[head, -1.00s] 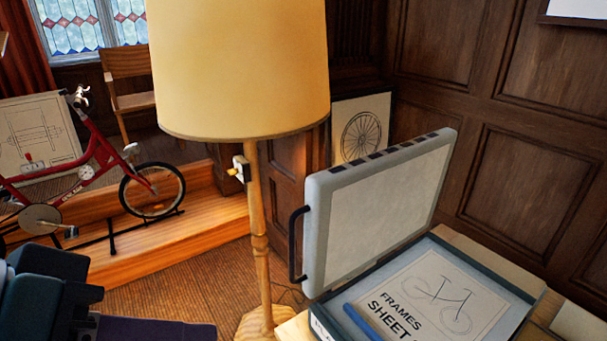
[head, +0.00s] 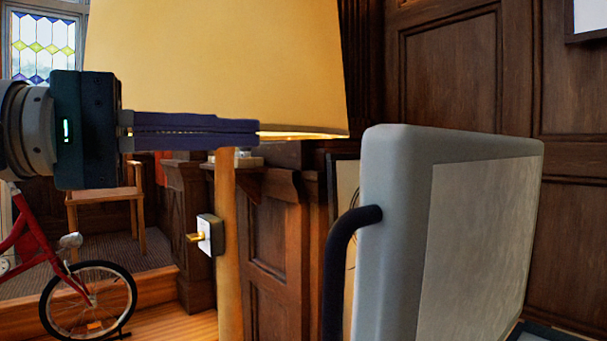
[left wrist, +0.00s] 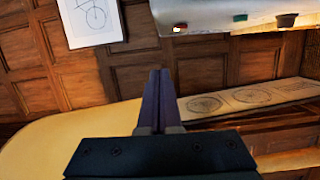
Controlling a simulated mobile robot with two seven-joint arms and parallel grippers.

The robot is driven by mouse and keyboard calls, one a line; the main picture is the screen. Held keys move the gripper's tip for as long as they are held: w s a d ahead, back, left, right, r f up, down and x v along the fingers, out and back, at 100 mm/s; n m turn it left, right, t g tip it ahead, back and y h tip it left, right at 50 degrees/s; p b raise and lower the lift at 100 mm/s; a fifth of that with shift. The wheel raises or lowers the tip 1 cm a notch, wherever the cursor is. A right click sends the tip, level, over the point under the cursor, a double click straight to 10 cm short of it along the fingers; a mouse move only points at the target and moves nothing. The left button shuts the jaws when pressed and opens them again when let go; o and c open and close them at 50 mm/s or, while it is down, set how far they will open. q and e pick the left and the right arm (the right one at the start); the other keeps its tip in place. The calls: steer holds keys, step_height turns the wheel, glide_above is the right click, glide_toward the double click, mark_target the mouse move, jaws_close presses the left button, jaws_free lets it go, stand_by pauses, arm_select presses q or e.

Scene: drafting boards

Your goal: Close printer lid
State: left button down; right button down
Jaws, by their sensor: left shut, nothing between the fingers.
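The printer lid (head: 470,230) stands raised, about upright, at the right of the head view. It is a thick grey slab with a pale inner panel and a curved dark handle (head: 345,262) on its near left edge. Only a dark corner of the printer body (head: 555,335) shows at the bottom right. My left gripper (head: 257,133) is shut and empty, its dark purple fingers pointing right at about the height of the lid's top, apart from the lid and to its left. Its fingers also show in the left wrist view (left wrist: 159,78). My right gripper is not in view.
A floor lamp's big yellow shade (head: 220,70) is behind my left gripper, with its wooden pole (head: 228,285) below. A red bicycle (head: 50,270) and a wooden chair (head: 105,195) stand at the left. Panelled walls (head: 450,70) close off the right.

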mark_target(360, 134)
arm_select(q)
steer(key=shift+w+d+f+p, duration=0.1)
steer(key=shift+d+p, duration=0.75)
steer(key=shift+d, duration=2)
steer(key=shift+w+d+p, duration=0.1)
steer(key=shift+d+p, duration=0.75)
steer(key=shift+d, duration=2)
